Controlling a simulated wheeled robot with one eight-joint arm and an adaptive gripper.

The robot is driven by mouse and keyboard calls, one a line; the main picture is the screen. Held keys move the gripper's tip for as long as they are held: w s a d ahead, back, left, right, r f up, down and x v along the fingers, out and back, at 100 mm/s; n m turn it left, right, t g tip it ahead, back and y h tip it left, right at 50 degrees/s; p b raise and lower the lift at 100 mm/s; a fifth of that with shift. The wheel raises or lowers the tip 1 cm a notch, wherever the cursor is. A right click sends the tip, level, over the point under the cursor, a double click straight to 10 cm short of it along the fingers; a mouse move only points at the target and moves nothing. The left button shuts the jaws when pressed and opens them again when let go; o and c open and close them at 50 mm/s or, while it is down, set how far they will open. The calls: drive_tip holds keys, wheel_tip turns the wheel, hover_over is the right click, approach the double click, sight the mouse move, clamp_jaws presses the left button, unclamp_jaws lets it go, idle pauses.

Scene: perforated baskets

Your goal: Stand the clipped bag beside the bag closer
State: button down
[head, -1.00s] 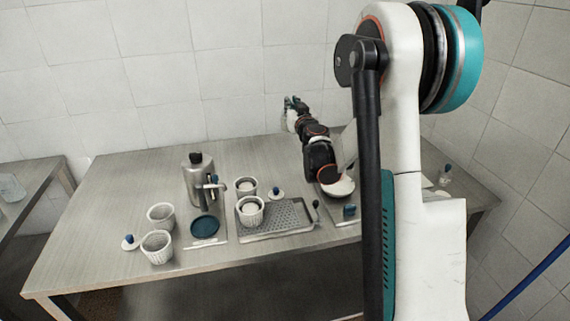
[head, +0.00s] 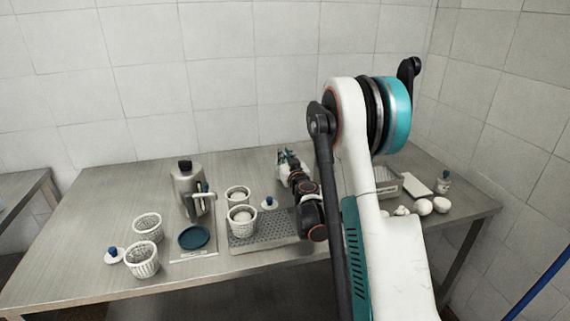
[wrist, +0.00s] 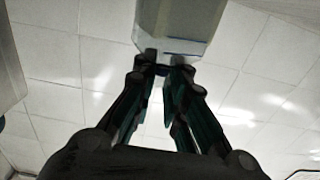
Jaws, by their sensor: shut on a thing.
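My gripper (head: 288,162) is over the back middle of the table in the head view, partly hidden behind my arm. In the wrist view my gripper (wrist: 165,62) is shut on the end of a pale, translucent bag (wrist: 182,22) with a greyish-blue band. Its clip cannot be made out. A steel device with a black top and a side lever (head: 184,188) stands upright at left centre. It may be the bag closer, but I cannot tell for sure. The held bag is to its right and apart from it.
A dark blue disc (head: 194,238) lies in front of the steel device. White baskets (head: 142,262) stand at left and on a perforated tray (head: 262,234). Blue-knobbed lids (head: 113,256) lie nearby. A blue-capped bottle (head: 443,184) and white balls (head: 423,207) are at right. The back left is clear.

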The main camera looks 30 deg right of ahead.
drive_tip(key=shift+f, duration=0.55)
drive_tip(key=shift+f, duration=0.1)
drive_tip(key=c, duration=1.6)
unclamp_jaws()
drive_tip(key=shift+c, duration=0.2)
